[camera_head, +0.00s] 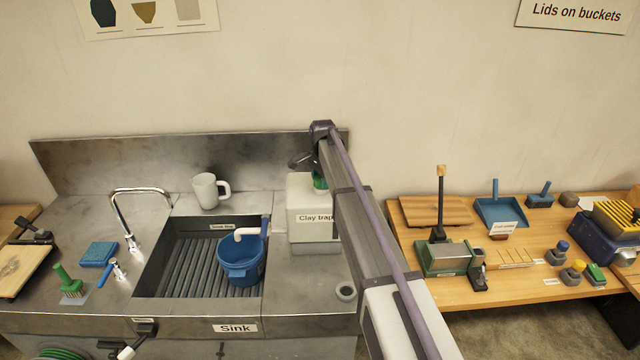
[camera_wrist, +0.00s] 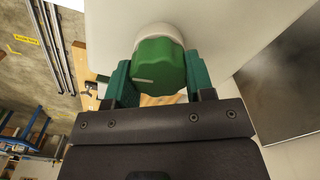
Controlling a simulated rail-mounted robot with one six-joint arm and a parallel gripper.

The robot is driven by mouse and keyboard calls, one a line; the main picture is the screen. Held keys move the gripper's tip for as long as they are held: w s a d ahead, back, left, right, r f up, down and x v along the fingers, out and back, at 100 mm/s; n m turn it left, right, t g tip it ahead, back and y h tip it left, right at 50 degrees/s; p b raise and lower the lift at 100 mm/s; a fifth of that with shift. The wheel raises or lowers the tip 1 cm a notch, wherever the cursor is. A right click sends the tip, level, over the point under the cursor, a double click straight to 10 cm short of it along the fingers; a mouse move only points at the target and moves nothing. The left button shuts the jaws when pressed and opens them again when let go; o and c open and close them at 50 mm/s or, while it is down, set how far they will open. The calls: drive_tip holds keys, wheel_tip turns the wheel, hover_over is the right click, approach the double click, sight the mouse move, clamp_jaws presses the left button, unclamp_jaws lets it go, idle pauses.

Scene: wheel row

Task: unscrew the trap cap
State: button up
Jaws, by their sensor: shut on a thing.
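The trap cap (camera_wrist: 158,66) is a green ribbed knob with a white line on its face, seated on a white neck in the wrist view. My gripper (camera_wrist: 160,82) has its green fingers on both sides of the cap and is shut on it. In the head view the clay trap (camera_head: 309,222) is a white labelled box on the sink counter. A bit of green (camera_head: 319,181) shows at its top, and my arm hides most of the cap and gripper there.
A white mug (camera_head: 208,191) stands behind the basin, and a tap (camera_head: 128,215) is at left. A wooden table (camera_head: 520,285) with tools is at right.

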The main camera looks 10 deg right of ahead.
drive_tip(key=shift+c, duration=1)
drive_tip(key=shift+r+p, duration=0.65)
drive_tip(key=shift+r+p, duration=2.4)
